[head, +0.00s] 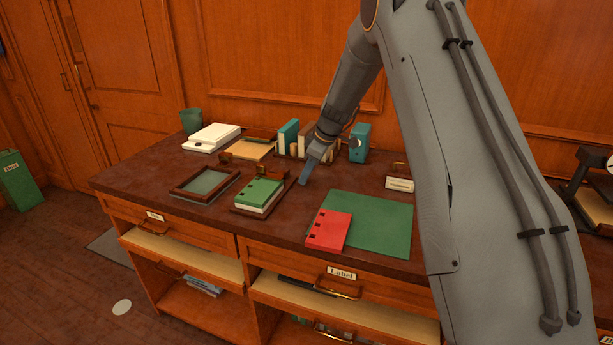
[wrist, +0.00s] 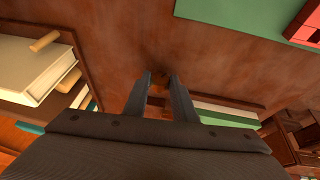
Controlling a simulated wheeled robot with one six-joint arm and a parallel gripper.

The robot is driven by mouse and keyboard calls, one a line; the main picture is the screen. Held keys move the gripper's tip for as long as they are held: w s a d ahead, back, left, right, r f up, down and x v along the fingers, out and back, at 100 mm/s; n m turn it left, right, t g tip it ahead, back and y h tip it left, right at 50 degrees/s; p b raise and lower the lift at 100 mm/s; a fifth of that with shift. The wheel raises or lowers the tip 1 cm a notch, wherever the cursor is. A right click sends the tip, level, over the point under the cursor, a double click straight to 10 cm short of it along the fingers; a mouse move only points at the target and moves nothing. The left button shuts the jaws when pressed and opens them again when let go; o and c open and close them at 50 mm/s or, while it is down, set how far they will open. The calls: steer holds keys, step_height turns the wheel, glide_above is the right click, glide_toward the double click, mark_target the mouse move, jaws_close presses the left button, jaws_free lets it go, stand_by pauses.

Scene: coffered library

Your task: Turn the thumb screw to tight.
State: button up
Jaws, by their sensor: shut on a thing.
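My gripper (wrist: 158,80) points down over the desk, with its fingertips shut on a small brown piece, the thumb screw (wrist: 158,86). Only a bit of the screw shows between the fingers in the wrist view. Its marks and how far it is turned cannot be read. In the head view my gripper (head: 305,178) is behind and right of a wooden holder (head: 238,208) with a green book (head: 260,192) in it. The screw cannot be made out there.
A green mat (head: 385,220) with a red book (head: 328,230) lies at front right. A framed tray (head: 204,184) is on the left. Upright books, including a teal one (head: 359,142), stand behind my gripper.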

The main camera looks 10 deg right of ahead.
steer(key=shift+w+d+f+g+y+b, duration=0.15)
steer(key=shift+w+g+y+b, duration=0.15)
steer(key=shift+g+y+b, duration=0.35)
steer(key=shift+g+b, duration=0.45)
steer(key=shift+g, duration=0.1)
steer(key=shift+m, duration=0.3)
steer(key=o, duration=0.8)
steer(key=shift+c, duration=0.2)
steer(key=shift+r, duration=0.25)
steer(key=b+v, duration=0.1)
steer(key=v, duration=0.6)
steer(key=shift+d+r, duration=0.2)
steer(key=shift+r, duration=0.1)
steer(key=shift+s, duration=0.1)
